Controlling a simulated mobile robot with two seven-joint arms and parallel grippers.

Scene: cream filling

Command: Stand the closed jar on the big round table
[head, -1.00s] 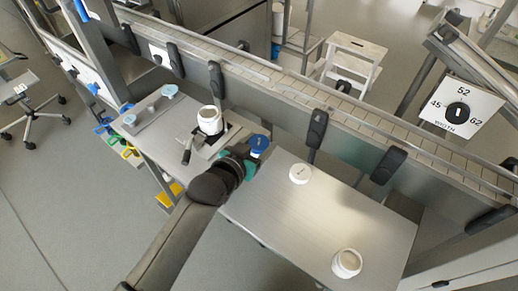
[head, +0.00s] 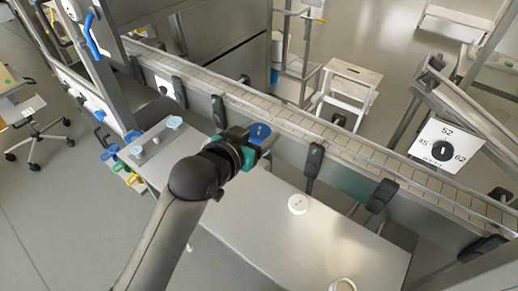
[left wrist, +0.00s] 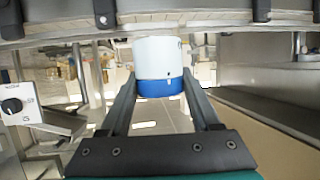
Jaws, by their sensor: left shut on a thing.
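My left gripper (head: 256,147) is shut on the closed jar, whose blue lid (head: 259,131) faces up in the head view. The left wrist view shows the jar's white body (left wrist: 158,56) and blue lid (left wrist: 159,87) between the two fingers (left wrist: 160,100). The jar is held up in the air by the conveyor's near side, above the steel worktable (head: 255,222). The big round table is not recognisable in either view. My right gripper is not in view.
A conveyor (head: 330,146) with black brackets runs along the worktable's far side. A white round piece (head: 298,204) lies on the worktable, and a white container (head: 342,285) is cut off at the bottom edge. A white step stool (head: 345,95) stands beyond the conveyor.

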